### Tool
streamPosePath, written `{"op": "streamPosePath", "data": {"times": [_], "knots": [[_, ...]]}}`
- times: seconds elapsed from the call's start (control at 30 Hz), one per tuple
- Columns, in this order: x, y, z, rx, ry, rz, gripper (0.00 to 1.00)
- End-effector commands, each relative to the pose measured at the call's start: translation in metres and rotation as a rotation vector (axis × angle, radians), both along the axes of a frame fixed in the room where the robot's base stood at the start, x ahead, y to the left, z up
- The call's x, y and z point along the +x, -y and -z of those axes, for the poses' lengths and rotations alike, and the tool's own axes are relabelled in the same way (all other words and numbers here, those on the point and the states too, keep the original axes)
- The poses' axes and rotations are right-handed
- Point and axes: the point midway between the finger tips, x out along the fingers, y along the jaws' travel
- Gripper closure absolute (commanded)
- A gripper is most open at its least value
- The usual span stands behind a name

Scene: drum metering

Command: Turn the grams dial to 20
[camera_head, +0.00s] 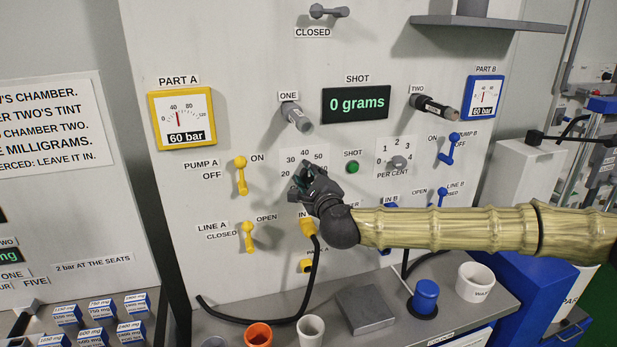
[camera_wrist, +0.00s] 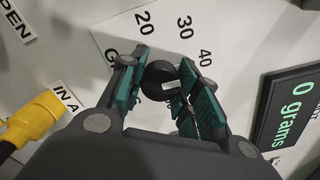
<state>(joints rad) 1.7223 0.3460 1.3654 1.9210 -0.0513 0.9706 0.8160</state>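The grams dial is a round black knob (camera_wrist: 160,80) with a small white mark, on a white scale plate (camera_wrist: 112,36). The wrist view shows its numbers 20, 30 and 40; the word below is partly hidden. My gripper (camera_wrist: 163,72) has its green-padded fingers on either side of the knob and they appear to touch it. In the head view my gripper (camera_head: 305,172) covers the knob, with 30, 40 and 50 showing above. I cannot read the dial's setting. The SHOT display (camera_head: 357,103) reads 0 grams and also shows in the wrist view (camera_wrist: 289,113).
A green SHOT button (camera_head: 353,167) and the PER CENT dial (camera_head: 397,163) are to the right. Grey handle ONE (camera_head: 296,116) juts out above my gripper. The yellow IN A fitting (camera_head: 308,227) with a black hose is just below. Yellow levers (camera_head: 241,175) are left.

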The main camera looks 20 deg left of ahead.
Motion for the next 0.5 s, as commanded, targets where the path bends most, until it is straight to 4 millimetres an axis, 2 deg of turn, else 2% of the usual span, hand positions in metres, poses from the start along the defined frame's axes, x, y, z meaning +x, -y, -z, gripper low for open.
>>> {"op": "streamPosePath", "data": {"times": [0.5], "knots": [[0.0,0.0001,0.001,-0.062,0.043,0.001,0.92]]}}
